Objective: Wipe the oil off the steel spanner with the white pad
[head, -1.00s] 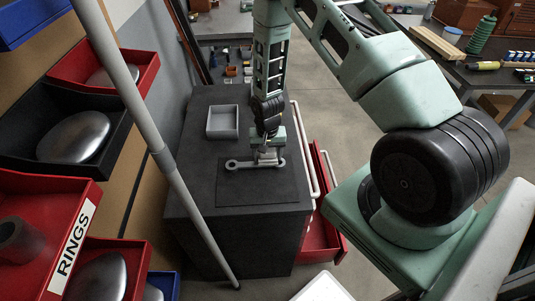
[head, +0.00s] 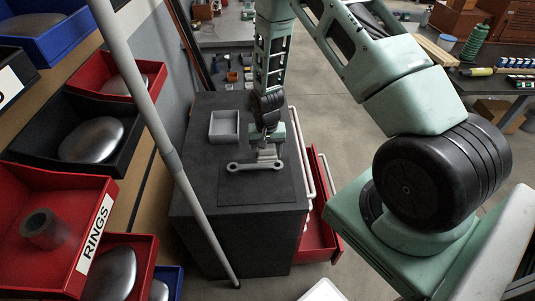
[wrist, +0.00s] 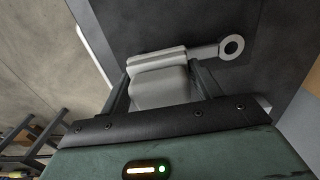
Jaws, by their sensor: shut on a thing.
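The steel spanner (head: 250,167) lies flat on a dark mat (head: 262,192) on top of a black cabinet; in the head view both its ends show. My gripper (head: 266,150) points down over the right half of the spanner and is shut on the white pad (wrist: 160,88), which looks light grey. In the wrist view the pad sits between the two fingers, its far edge at the spanner's shank (wrist: 204,52). It seems to touch the shank and hides part of it. One ring end is clear of the pad. I cannot make out any oil.
A small grey open tray (head: 224,138) stands behind the mat on the cabinet top. A grey pole (head: 160,140) slants in front of the cabinet's left side. Bins, one marked RINGS (head: 94,234), line the left wall. A red drawer (head: 322,235) stands open at right.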

